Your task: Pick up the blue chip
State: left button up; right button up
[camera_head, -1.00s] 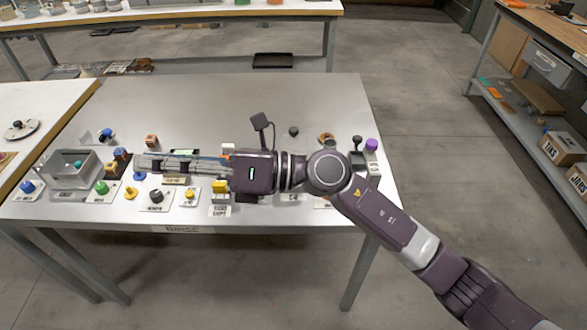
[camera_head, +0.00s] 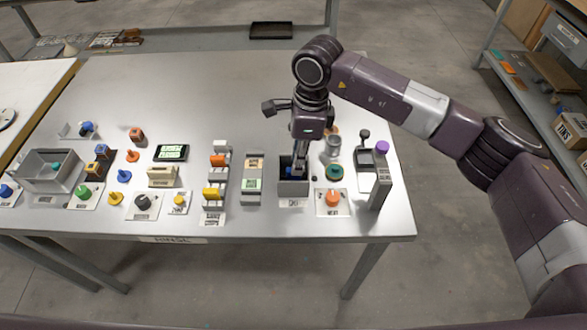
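My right gripper (camera_head: 298,164) points straight down at the small dark grey bin (camera_head: 293,188) near the table's front edge, right of centre. Its fingertips reach the bin's opening. Something blue (camera_head: 291,172) shows inside the bin right at the fingertips; it may be the blue chip, but its shape is too small and partly covered to tell. Whether the fingers are open or shut on it cannot be told. My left gripper is not in view.
A slotted rack (camera_head: 215,186) stands left. The table's back is clear.

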jog(key=shift+a+f+p, duration=0.2)
jog(key=shift+f+p, duration=0.1)
jog(key=shift+f, duration=0.25)
jog(key=f, duration=0.2)
jog(key=f+p, duration=0.1)
jog(key=shift+w+a, duration=0.2)
jog(key=shift+a, duration=0.05)
jog(key=shift+f, duration=0.5)
jog(key=c, duration=0.5)
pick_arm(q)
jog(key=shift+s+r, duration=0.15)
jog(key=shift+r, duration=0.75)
pick_arm(e)
jog(key=shift+a+r, duration=0.1)
grip_shut()
